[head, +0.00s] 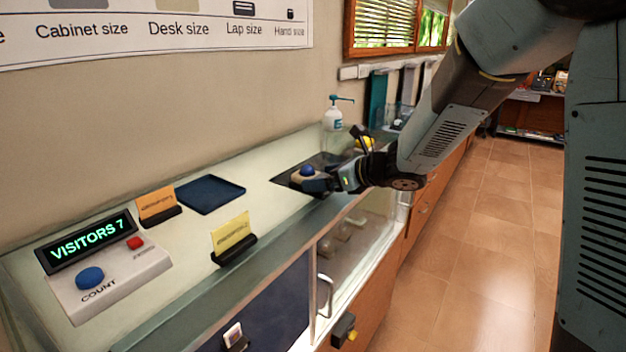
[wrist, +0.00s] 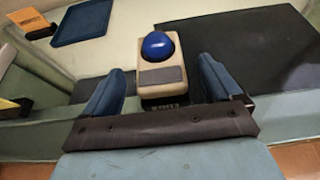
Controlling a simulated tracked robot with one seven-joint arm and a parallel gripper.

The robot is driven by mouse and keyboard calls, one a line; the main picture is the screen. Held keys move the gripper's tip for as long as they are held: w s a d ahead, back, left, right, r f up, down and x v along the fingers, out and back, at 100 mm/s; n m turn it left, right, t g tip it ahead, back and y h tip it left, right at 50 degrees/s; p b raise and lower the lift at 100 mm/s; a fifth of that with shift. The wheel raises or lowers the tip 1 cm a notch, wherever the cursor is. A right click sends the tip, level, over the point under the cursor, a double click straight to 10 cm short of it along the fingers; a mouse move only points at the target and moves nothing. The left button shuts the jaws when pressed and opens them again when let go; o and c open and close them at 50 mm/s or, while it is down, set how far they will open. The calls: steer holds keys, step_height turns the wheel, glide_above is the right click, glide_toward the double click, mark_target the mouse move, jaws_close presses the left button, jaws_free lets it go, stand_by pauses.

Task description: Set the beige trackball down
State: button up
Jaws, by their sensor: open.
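The beige trackball (wrist: 161,75) has a blue ball on top and sits between my gripper's two blue fingers in the wrist view. It rests at the edge of a dark mat (wrist: 240,55) on the counter. My gripper (wrist: 160,92) is open, with a gap between each finger and the trackball's sides. In the head view the trackball (head: 308,173) shows at the tip of my gripper (head: 335,181), on the dark mat (head: 285,180) near the counter's front edge. Part of its body is hidden by my gripper there.
A dark blue tray (head: 209,194), an orange card (head: 157,204), a yellow card (head: 231,236) and a visitor counter box (head: 110,285) stand to the left on the glass counter. A pump bottle (head: 333,118) and a yellow object (head: 366,143) are beyond the trackball.

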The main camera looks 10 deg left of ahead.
steer(key=v, duration=0.8)
steer(key=shift+s, duration=0.1)
steer(key=w+d+r+m+t+h, duration=0.2)
steer(key=d+m+t, duration=0.1)
steer(key=d+m, duration=0.3)
steer(key=w+d+r+m+t+h, duration=0.2)
steer(key=d+r+m+t, duration=0.1)
steer(key=d+m, duration=0.25)
steer(key=s+d+r+m+h, duration=0.1)
steer(key=s+d+m+h, duration=0.15)
steer(key=d+m, duration=0.5)
steer(key=s+d+r+m+h, duration=0.1)
steer(key=d+m+h, duration=0.4)
steer(key=m, duration=0.4)
steer(key=s+d+f+m+g, duration=0.1)
steer(key=s+d+m+g, duration=0.1)
steer(key=s+m, duration=0.8)
steer(key=s+d+f+m+g+h, duration=0.1)
steer(key=s+d+m+g, duration=0.2)
steer(key=s+m, duration=0.8)
steer(key=shift+s+m, duration=0.3)
steer(key=shift+s, duration=0.3)
